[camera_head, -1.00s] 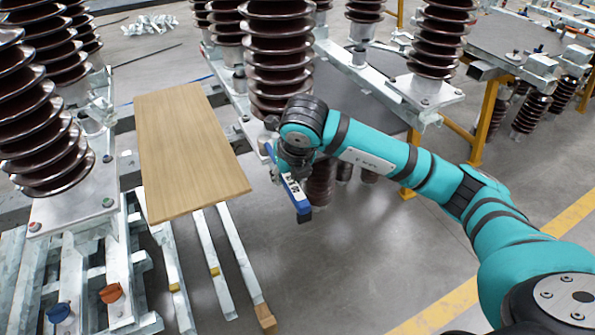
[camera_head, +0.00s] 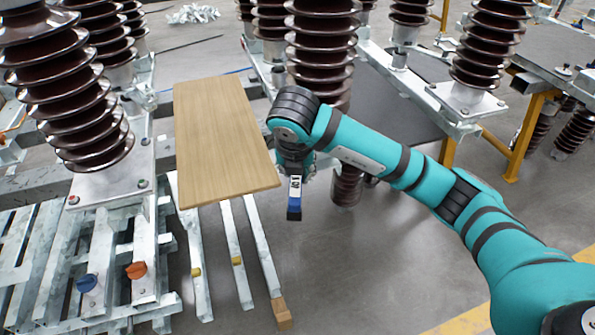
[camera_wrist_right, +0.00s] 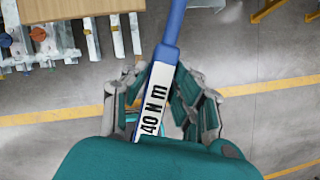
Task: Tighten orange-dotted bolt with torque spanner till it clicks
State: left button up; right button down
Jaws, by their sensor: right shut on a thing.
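A blue torque spanner with a white "40 N m" label (camera_wrist_right: 154,90) is in my right gripper (camera_wrist_right: 160,97), its fingers closed around the labelled handle. The shaft runs up out of the top of the wrist view, so its head is hidden there. In the head view only a short end of the spanner (camera_head: 294,198) shows below my right wrist, just right of the wooden board. On the insulator's metal base plate (camera_head: 105,187) at the left sits a small bolt with a reddish-orange dot (camera_head: 73,200). A green-dotted bolt (camera_head: 143,184) is at another corner. My left gripper is out of view.
A wooden board (camera_head: 222,140) lies between the plate and my right arm. Ribbed brown insulators (camera_head: 72,90) stand at the left and behind. Blue (camera_head: 86,283) and orange (camera_head: 136,270) knobs sit on the frame. Open floor (camera_head: 370,255) lies in front of my right arm.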

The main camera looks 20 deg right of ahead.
jog(key=shift+r+p, duration=1.15)
jog(key=shift+r, duration=1.55)
